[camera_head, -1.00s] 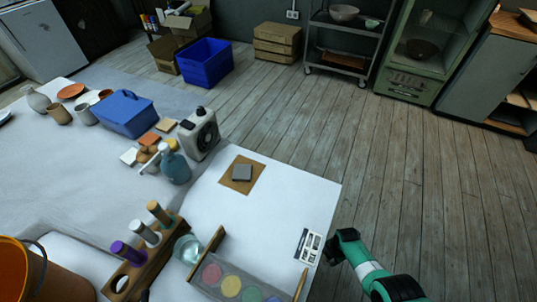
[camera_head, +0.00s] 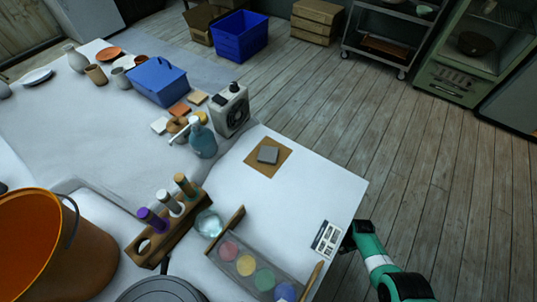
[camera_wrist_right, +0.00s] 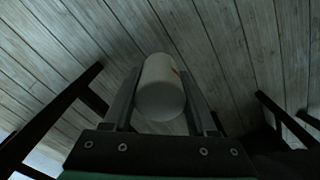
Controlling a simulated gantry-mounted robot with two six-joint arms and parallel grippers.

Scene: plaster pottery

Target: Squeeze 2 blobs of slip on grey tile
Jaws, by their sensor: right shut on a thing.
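The grey tile (camera_head: 268,155) lies flat on a brown square board (camera_head: 283,159) on the white table, and its visible top looks bare. My right gripper (camera_wrist_right: 160,88) is shut on a white cylindrical bottle (camera_wrist_right: 161,98) with a small red mark, seen nearly end-on between its fingers. In the head view only part of my right arm shows, beyond the table's right edge. The bottle is not visible there. A wooden rack (camera_head: 147,258) holds bottles with purple (camera_head: 146,214), whitish and brown tops, and has an empty hole. My left gripper is not in view.
A paint tray (camera_head: 225,268) with coloured wells and a glass bowl (camera_head: 208,223) stand near the front. A blue spray bottle (camera_head: 203,140) and a small fan heater (camera_head: 232,110) stand left of the tile. An orange bucket (camera_head: 40,250) is at front left. The table right of the tile is clear.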

